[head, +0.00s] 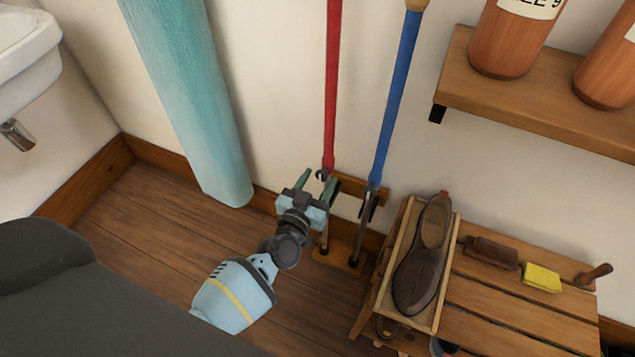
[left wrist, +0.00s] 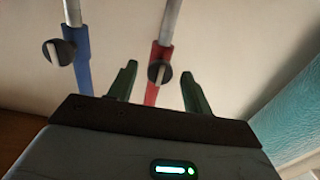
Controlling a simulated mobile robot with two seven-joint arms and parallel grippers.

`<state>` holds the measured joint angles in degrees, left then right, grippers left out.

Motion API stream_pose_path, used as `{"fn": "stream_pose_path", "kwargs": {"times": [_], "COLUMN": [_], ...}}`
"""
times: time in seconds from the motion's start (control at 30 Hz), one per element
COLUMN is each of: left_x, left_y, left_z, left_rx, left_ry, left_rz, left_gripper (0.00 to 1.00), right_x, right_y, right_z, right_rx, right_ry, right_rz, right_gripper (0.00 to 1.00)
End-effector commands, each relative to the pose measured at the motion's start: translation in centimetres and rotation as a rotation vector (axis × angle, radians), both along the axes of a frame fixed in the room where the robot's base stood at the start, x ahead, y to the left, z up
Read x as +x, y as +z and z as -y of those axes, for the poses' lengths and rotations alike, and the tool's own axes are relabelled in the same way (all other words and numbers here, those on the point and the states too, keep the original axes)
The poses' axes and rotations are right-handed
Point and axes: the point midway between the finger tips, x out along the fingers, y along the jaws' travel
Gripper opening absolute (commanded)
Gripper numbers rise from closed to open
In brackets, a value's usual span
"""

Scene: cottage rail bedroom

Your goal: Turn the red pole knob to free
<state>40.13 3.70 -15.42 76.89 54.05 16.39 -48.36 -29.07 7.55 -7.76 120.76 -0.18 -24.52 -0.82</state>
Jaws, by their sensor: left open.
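The red pole (head: 333,90) stands upright against the wall. Its dark round knob (head: 322,174) sits at the lower end of the red part. In the left wrist view the red pole knob (left wrist: 159,72) has a light bar across it, close to upright. My left gripper (head: 316,183) is open, its green fingers close to this knob. In the left wrist view the two fingertips (left wrist: 160,85) stand one on each side of the knob, with gaps visible. I cannot tell whether the knob is fully between them in depth. My right gripper is not in view.
A blue pole (head: 396,95) with its own knob (left wrist: 57,52) stands right beside the red one. A wooden bench (head: 500,320) bears a shoe in a tray (head: 397,245). A teal hanging roll (head: 190,100) is on the left. A shelf (head: 540,110) holds bottles.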

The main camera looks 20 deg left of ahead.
Motion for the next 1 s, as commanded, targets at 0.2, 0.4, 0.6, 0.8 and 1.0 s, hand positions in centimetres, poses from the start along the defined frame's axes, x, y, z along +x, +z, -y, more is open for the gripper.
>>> {"fn": "stream_pose_path", "kwargs": {"times": [0.2,0.4,0.6,0.8,1.0], "left_x": [-0.02,-0.04,-0.05,-0.06,-0.06], "left_y": [-0.01,-0.01,-0.02,-0.03,-0.04], "left_z": [0.02,0.01,0.01,0.01,0.01], "left_rx": [0.000,-0.001,-0.003,-0.040,-0.147], "left_ry": [0.000,0.000,0.000,0.000,0.001], "left_rz": [0.000,0.000,0.000,-0.002,-0.006], "left_gripper": [0.45,0.19,0.05,0.05,0.05], "right_x": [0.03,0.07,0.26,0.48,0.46], "right_y": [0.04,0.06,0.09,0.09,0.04], "right_z": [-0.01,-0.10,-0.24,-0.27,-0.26], "right_rx": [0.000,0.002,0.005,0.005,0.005], "right_ry": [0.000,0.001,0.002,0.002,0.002], "right_rz": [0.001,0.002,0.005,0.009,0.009], "right_gripper": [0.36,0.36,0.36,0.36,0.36]}}
